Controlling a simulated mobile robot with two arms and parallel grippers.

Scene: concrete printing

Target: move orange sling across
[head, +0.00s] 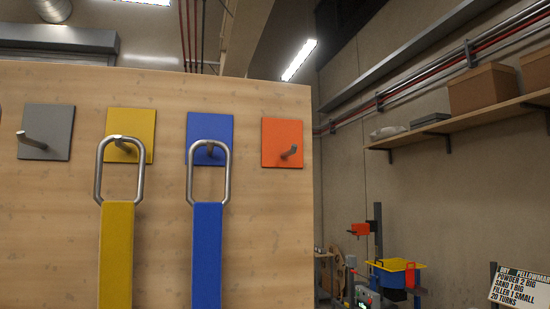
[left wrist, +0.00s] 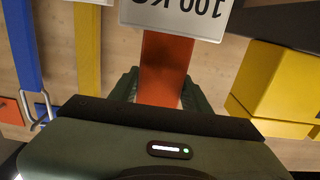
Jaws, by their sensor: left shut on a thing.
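In the left wrist view my left gripper (left wrist: 162,95) is shut on the orange sling (left wrist: 165,70), whose flat strap runs between the two fingers. A white tag reading "100 KG" (left wrist: 180,15) lies across the strap beyond the fingers. The sling's ends are hidden. In the head view an orange plate (head: 283,142) and a grey plate (head: 45,132) carry bare hooks. The yellow sling (head: 116,255) hangs by its steel link from the hook on the yellow plate (head: 145,125). The blue sling (head: 207,255) hangs the same way on the blue plate (head: 222,128). My right gripper is not seen.
The wooden board (head: 50,220) fills the left of the head view and ends right of the orange plate. A yellow blocky thing (left wrist: 275,85) is close right of my left gripper in the wrist view. A shelf with boxes (head: 484,88) is on the right wall.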

